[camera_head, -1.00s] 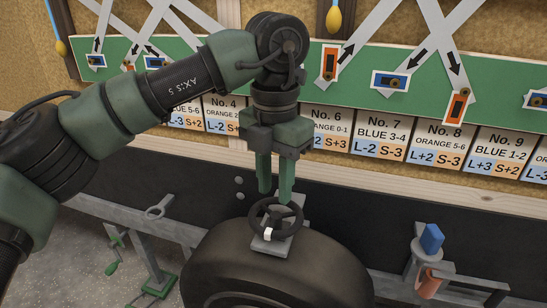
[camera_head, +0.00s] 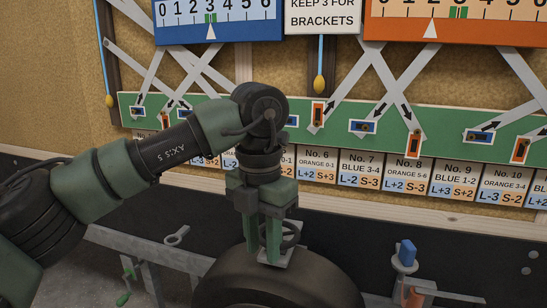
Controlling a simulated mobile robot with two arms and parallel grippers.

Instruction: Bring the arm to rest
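My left arm, green and black, comes in from the left. Its gripper (camera_head: 262,254) points down with its two green fingers apart and nothing seen between them. The fingers overlap the left part of a small dark handwheel (camera_head: 293,236) on a grey plate (camera_head: 290,260). The handwheel is partly hidden behind them, and I cannot tell whether they touch it. My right gripper is not in view.
A black tyre (camera_head: 280,290) lies just below the gripper. A blue block (camera_head: 407,252) stands on a grey fixture at right. Behind is a board with numbered cards (camera_head: 408,172), grey strips and blue and orange scales (camera_head: 455,22).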

